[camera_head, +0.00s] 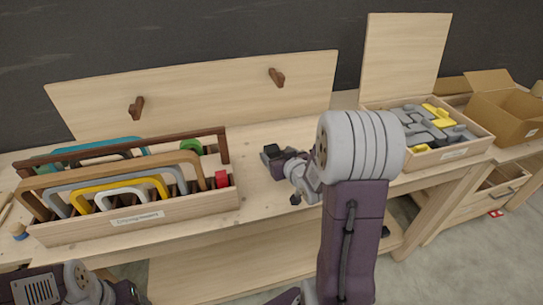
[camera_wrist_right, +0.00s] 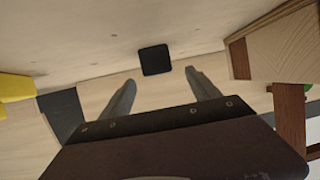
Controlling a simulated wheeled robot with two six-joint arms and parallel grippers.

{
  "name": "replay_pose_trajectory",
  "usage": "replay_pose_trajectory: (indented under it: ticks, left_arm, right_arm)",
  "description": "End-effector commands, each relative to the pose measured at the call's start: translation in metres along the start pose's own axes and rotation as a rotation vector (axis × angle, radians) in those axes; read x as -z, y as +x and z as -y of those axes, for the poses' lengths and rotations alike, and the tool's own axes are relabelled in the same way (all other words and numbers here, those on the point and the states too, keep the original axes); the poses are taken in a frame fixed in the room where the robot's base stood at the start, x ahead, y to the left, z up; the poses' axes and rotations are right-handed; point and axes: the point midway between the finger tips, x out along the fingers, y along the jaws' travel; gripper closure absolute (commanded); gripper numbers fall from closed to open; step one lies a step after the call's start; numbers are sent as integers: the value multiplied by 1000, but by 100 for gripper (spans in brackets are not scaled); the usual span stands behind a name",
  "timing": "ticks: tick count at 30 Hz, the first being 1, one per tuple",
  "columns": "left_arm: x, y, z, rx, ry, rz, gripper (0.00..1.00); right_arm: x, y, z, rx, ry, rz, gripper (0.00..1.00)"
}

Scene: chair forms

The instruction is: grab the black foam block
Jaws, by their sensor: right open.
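The black foam block (camera_wrist_right: 155,60) is a small dark square in the right wrist view, just past the fingertips and roughly centred between them. In the head view a small dark block (camera_head: 295,199) shows near the bench's front edge, below my right wrist. My right gripper (camera_wrist_right: 160,76) is open, with its two grey fingers apart and nothing between them. In the head view the right gripper (camera_head: 294,186) is over the bench, partly hidden by its own wrist. Part of my left arm shows at the lower left; its fingers are not seen.
A wooden crate (camera_head: 150,226) with colourful arched forms stands left of the block. A tray (camera_head: 455,152) of grey and yellow pieces is on the right, near an open cardboard box (camera_head: 505,110). Some bench top around the block is bare.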

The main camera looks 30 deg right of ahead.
Motion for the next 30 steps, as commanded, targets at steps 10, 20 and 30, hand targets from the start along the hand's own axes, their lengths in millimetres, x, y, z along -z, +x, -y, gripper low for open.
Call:
replay_pose_trajectory:
  ticks: [10, 20, 30]
  left_arm:
    - [0, 2, 0, 0, 0, 0, 34]
    - [0, 4, 0, 0, 0, 0, 34]
    - [0, 4, 0, 0, 0, 0, 34]
  right_arm:
    - [0, 32, 0, 0, 0, 1, 29]
    - [1, 79, -1, 0, 0, 1, 29]
    - [1, 79, -1, 0, 0, 0, 71]
